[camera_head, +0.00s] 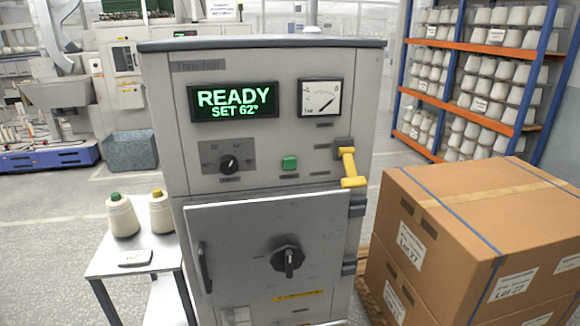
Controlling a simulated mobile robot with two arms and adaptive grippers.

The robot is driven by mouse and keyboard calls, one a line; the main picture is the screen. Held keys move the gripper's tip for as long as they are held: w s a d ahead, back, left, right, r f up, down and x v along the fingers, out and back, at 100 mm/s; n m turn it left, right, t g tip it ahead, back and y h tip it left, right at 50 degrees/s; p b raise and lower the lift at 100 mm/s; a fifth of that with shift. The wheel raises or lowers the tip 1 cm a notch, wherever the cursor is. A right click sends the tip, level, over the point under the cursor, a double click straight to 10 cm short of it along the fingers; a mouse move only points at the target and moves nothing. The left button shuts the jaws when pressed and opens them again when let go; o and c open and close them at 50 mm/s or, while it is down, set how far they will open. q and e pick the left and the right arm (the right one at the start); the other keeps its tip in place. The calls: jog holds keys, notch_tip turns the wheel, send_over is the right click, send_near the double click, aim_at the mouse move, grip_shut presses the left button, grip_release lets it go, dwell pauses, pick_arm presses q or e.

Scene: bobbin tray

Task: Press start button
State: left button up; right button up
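The machine's display (233,100) reads "READY SET 62°" in green. The button's label is too small to read. Nothing covers the button. Neither of my grippers shows in the head view.
A yellow lever (350,168) sticks out right of the button. The machine's door (270,255) looks closed. A small table (110,262) with two thread cones stands at the left. Stacked cardboard boxes (470,225) stand close at the right.

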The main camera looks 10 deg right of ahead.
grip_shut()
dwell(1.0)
